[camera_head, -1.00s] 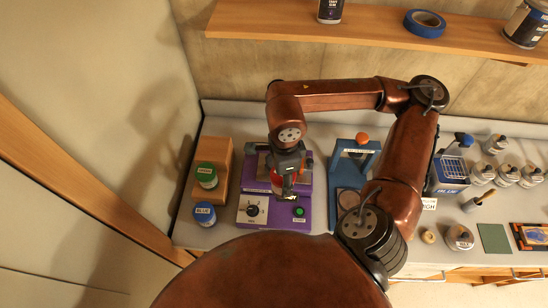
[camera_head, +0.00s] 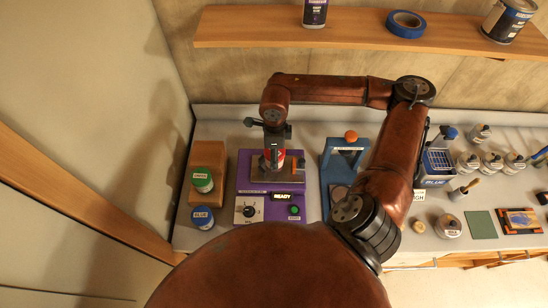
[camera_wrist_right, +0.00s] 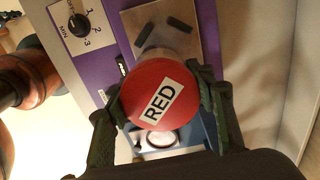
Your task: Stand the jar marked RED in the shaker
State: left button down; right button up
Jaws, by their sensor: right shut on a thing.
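The jar marked RED (camera_wrist_right: 160,95) has a red lid with a white label, seen from above in the right wrist view. My right gripper (camera_wrist_right: 160,100) is shut on it, one dark finger on each side. In the head view the red and white jar (camera_head: 275,157) hangs below my right gripper (camera_head: 274,136), roughly upright, over the plate of the purple shaker (camera_head: 246,184). I cannot tell whether its base touches the plate. The shaker has a dial, a green button and a READY display. My left gripper is not in view.
A wooden rack (camera_head: 205,153) with the green-lidded jar (camera_head: 202,180) stands left of the shaker, a BLUE jar (camera_head: 202,217) in front. A blue frame device (camera_head: 335,160) stands close on the right. A shelf (camera_head: 360,30) runs above. Several jars stand further right.

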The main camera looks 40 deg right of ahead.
jog(key=shift+w+d+f, duration=0.3)
jog(key=shift+w+f, duration=0.25)
jog(key=shift+f, duration=0.15)
notch_tip(320, 180, down, 3)
jog(key=shift+w+d+f+p, duration=0.1)
jog(key=shift+p, duration=0.8)
jog(key=shift+f, duration=0.15)
jog(key=shift+f, duration=0.1)
jog(key=shift+f+b, duration=0.15)
jog(key=shift+b, duration=0.2)
jog(key=o, duration=1.5)
jog(key=shift+c, duration=0.2)
